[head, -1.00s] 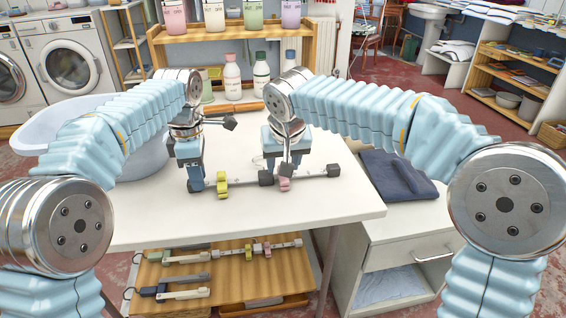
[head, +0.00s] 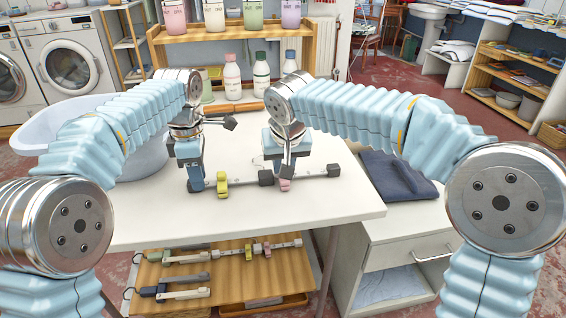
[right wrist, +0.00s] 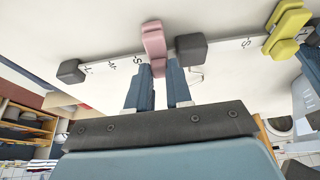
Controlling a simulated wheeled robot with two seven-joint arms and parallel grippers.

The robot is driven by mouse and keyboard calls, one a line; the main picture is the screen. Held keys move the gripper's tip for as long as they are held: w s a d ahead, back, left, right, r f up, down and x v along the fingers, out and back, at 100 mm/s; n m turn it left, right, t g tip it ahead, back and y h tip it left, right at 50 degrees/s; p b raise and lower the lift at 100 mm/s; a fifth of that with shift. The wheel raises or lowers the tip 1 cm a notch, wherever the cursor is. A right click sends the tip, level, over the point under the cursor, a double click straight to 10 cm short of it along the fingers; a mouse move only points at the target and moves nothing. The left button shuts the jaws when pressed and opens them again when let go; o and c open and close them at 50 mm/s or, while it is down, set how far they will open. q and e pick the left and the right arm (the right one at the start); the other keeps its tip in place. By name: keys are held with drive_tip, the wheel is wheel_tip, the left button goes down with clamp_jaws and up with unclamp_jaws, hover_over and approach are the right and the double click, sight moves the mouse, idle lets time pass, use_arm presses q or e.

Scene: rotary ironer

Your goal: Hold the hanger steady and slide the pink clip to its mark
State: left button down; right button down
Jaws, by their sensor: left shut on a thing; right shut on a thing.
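The hanger is a pale bar (head: 245,181) lying over the white table, with a dark end block (head: 333,170) at its right. A yellow clip (head: 222,183) sits on its left part. My left gripper (head: 196,184) is shut on the hanger's left end, left of the yellow clip. The pink clip (head: 285,184) is on the bar, right of a dark middle block (head: 266,178). My right gripper (head: 285,176) is shut on the pink clip and partly covers it. In the right wrist view, the pink clip (right wrist: 153,40) is beside a printed S, with other size letters towards the end block (right wrist: 71,71).
The white table (head: 330,207) is clear in front of the hanger. Folded dark cloth (head: 395,175) lies at the right. A white basin (head: 60,125) stands at the left, bottles (head: 261,75) at the back. More hangers with clips lie on a wooden shelf (head: 230,275) below.

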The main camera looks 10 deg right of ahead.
drive_tip(key=d, duration=0.6)
drive_tip(key=shift+d, duration=0.25)
drive_tip(key=c, duration=1)
unclamp_jaws()
drive_tip(key=v, duration=1.2)
